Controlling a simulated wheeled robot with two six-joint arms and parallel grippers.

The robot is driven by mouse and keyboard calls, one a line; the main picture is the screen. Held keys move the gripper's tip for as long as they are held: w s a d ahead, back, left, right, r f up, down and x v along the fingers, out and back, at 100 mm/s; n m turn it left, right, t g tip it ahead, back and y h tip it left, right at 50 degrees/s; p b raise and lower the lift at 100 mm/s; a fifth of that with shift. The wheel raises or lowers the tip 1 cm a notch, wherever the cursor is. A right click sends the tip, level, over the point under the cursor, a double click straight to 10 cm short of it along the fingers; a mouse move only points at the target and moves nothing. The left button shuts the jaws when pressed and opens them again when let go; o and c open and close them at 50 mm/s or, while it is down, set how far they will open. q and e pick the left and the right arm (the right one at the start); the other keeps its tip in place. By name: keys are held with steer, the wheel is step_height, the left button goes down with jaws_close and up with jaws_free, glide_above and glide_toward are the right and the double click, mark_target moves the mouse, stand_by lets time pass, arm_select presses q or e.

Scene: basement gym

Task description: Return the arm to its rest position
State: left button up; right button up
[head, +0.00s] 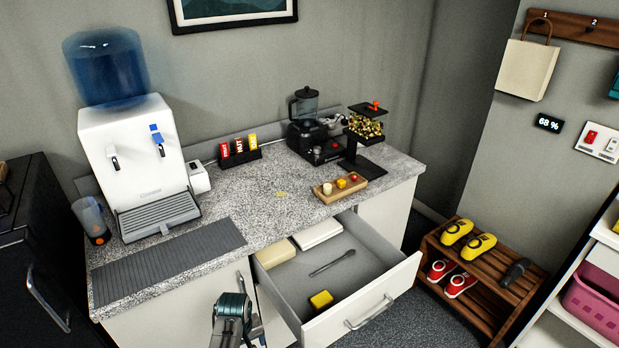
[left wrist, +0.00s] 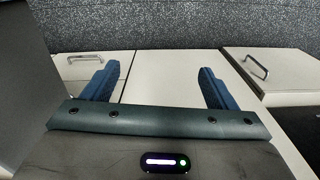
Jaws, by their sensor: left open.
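My left gripper (head: 236,310) shows at the bottom middle of the head view, low in front of the counter's cabinet fronts and just left of the open drawer. In the left wrist view my left gripper (left wrist: 158,85) has its two blue fingers wide apart with nothing between them. White cabinet fronts (left wrist: 170,70) lie beyond the fingers. My right gripper is in neither view.
An open drawer (head: 375,262) juts out beside my left gripper, holding a yellow block (head: 321,300), a spoon-like utensil (head: 332,263) and boxes. The speckled counter (head: 270,205) carries a water dispenser (head: 140,150) and a wooden board (head: 340,189). A shoe rack (head: 480,300) stands right.

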arm_select(q)
steer(key=s+a+f+m+b, duration=0.1)
steer(key=s+a+f+m, duration=0.15)
steer(key=s+f, duration=0.85)
steer(key=s+a+f+m+b, duration=0.1)
steer(key=s+a+f, duration=0.2)
steer(key=s+f, duration=0.85)
steer(key=s+a+f, duration=0.2)
steer(key=s+f, duration=0.3)
steer(key=s, duration=0.3)
steer(key=s+a+f+m+b, duration=0.1)
steer(key=s+a+f, duration=0.2)
steer(key=s+f, duration=0.2)
steer(key=s+a+f+m+t+b, duration=0.1)
steer(key=s+a+f, duration=0.2)
steer(key=s, duration=0.8)
step_height(320, 180, down, 2)
steer(key=shift+f+y, duration=0.1)
steer(key=shift+y, duration=0.2)
steer(key=shift+m, duration=0.25)
